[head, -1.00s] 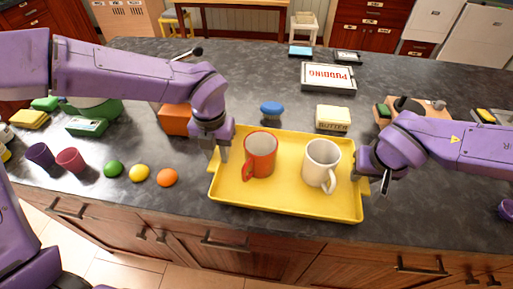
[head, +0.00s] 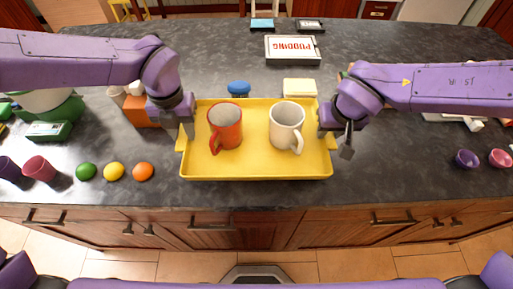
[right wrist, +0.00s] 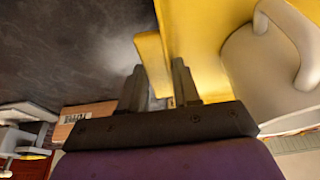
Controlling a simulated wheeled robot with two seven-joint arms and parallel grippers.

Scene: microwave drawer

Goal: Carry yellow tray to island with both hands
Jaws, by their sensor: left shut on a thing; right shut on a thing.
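The yellow tray (head: 255,171) is level over the front part of the dark island counter; I cannot tell whether it touches the top. A red mug (head: 225,130) and a white mug (head: 286,127) stand upright in it, side by side. My left gripper (head: 185,128) is shut on the tray's left handle. My right gripper (head: 337,132) is shut on the right handle. In the right wrist view, the tray's yellow handle (right wrist: 152,62) lies between the fingers of my right gripper (right wrist: 157,85), and part of the white mug (right wrist: 270,75) shows.
Behind the tray are a blue object (head: 238,88), a butter box (head: 299,87) and a pudding box (head: 293,49). Green (head: 86,172), yellow (head: 113,171) and orange (head: 143,171) balls lie left. Two small cups (head: 467,158) stand right. Counter right of the tray is partly clear.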

